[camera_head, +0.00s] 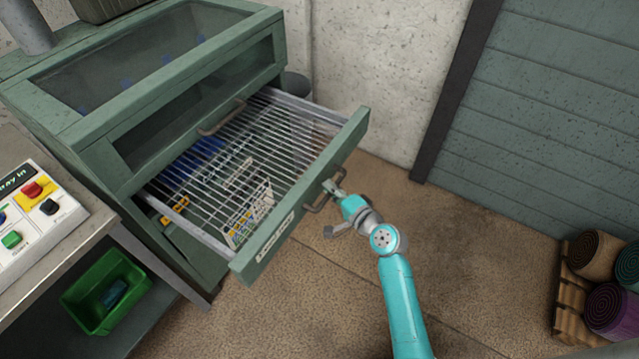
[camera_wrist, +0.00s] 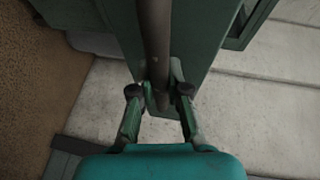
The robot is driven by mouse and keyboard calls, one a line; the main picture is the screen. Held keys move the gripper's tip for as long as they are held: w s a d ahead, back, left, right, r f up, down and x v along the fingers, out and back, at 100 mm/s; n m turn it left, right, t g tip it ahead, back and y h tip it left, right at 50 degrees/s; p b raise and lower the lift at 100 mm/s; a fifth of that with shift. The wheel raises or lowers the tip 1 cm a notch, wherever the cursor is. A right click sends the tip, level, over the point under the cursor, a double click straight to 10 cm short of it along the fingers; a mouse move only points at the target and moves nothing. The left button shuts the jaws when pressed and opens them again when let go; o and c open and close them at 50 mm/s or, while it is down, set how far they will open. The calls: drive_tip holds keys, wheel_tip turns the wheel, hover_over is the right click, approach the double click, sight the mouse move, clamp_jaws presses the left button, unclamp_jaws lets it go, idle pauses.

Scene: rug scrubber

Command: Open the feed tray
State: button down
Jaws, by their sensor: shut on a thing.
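The feed tray (camera_head: 304,196) is a wire-bottomed drawer with a green front, pulled well out of the green machine (camera_head: 140,110). A dark bar handle (camera_head: 314,207) is fixed to the tray's front. My gripper (camera_head: 333,187) is at this handle, at the right part of the bar. In the wrist view my gripper (camera_wrist: 160,94) has its two fingers on either side of the handle bar (camera_wrist: 154,40), shut on it. The green tray front (camera_wrist: 115,25) shows behind the bar.
A control panel (camera_head: 30,215) with coloured buttons stands on a bench at left, above a green bin (camera_head: 105,290). Rolled rugs (camera_head: 605,300) lie on a wooden pallet at right. Brown floor (camera_head: 480,240) is open between the tray and the pallet.

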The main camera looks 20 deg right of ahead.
drive_tip(key=s+d, duration=0.5)
drive_tip(key=s, duration=0.2)
drive_tip(key=c, duration=1.1)
unclamp_jaws()
drive_tip(key=shift+c, duration=0.2)
drive_tip(key=v, duration=1.2)
drive_tip(key=shift+f, duration=0.1)
